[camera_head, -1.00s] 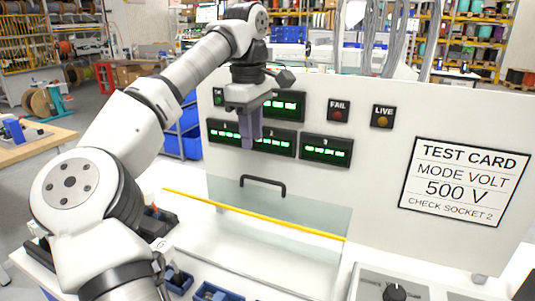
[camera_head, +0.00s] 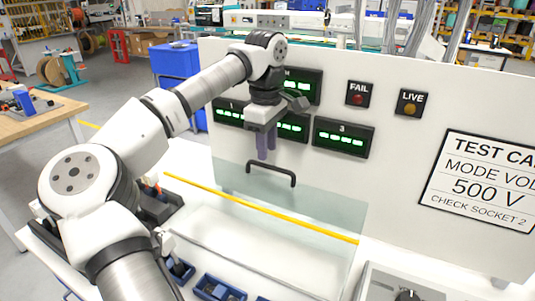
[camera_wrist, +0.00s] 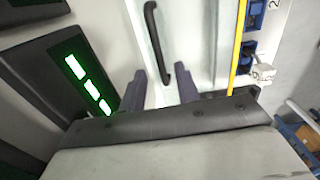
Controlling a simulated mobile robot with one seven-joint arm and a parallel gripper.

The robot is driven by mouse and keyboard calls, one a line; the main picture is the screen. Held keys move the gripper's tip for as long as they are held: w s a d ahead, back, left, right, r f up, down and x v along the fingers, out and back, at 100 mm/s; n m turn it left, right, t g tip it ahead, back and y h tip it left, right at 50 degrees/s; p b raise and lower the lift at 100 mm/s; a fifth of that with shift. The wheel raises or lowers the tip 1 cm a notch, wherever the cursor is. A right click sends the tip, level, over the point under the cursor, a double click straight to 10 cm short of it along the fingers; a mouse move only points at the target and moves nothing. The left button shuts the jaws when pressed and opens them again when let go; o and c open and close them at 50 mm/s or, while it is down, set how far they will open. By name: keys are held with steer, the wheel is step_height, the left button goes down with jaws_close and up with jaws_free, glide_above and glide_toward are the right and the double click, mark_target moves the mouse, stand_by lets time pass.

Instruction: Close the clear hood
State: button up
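The clear hood (camera_head: 325,212) is a see-through panel at the front of the white test stand. Its black bar handle (camera_head: 271,173) is near the panel's top edge. My gripper (camera_head: 265,153) points down just above the handle in the head view. In the wrist view, the two purple-grey fingers (camera_wrist: 162,84) are apart, and the lower end of the black handle (camera_wrist: 154,40) reaches toward the gap between them. I cannot tell whether they touch it. The gripper holds nothing.
The upright white panel carries green displays (camera_head: 342,138), FAIL (camera_head: 358,94) and LIVE (camera_head: 411,103) lamps and a test card (camera_head: 485,180) close behind my gripper. A yellow strip (camera_head: 260,210) crosses below the handle. Blue bins (camera_head: 218,288) sit at the front.

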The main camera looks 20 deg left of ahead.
steer(key=shift+f+p, duration=0.3)
steer(key=shift+f, duration=1.55)
jaws_close()
